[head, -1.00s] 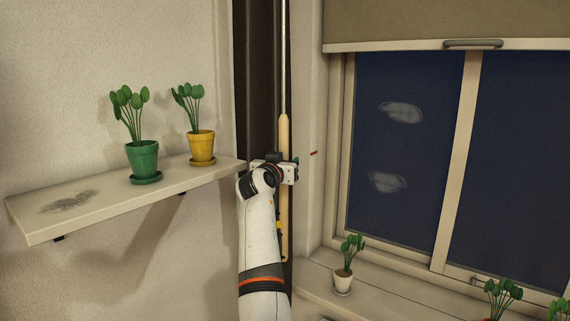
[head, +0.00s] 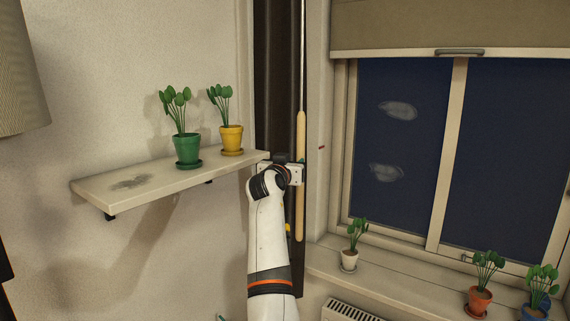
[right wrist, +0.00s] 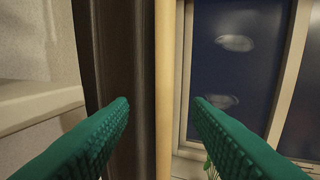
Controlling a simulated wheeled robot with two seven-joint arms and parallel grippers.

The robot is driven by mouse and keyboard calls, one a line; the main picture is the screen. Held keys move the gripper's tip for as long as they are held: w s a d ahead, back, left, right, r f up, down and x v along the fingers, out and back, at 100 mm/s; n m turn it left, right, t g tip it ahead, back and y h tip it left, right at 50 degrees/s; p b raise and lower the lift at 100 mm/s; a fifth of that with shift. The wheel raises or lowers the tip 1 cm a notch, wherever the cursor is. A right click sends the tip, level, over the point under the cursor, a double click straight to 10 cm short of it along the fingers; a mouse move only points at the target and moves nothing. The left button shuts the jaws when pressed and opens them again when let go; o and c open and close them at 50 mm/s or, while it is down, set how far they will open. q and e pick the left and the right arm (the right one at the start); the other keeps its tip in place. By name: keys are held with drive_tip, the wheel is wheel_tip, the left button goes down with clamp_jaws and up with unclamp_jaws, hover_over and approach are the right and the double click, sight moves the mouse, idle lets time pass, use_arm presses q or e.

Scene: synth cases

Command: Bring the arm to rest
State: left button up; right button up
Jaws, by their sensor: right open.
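My right arm (head: 268,235) reaches up from the bottom middle of the head view. Its right gripper (head: 299,168) is beside a slim upright wooden rod (head: 300,128) that hangs in front of the dark curtain. In the right wrist view the green ridged fingers of my right gripper (right wrist: 162,101) are spread open. The rod (right wrist: 163,60) shows upright in the gap between them, touching neither. I cannot tell how deep between the fingers it stands. My left gripper is not in view.
A wall shelf (head: 100,187) left of the arm carries a green pot (head: 187,149) and a yellow pot (head: 231,137). The windowsill (head: 395,276) at right holds several potted plants. A lampshade (head: 18,75) is at upper left, a radiator (head: 350,311) below the sill.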

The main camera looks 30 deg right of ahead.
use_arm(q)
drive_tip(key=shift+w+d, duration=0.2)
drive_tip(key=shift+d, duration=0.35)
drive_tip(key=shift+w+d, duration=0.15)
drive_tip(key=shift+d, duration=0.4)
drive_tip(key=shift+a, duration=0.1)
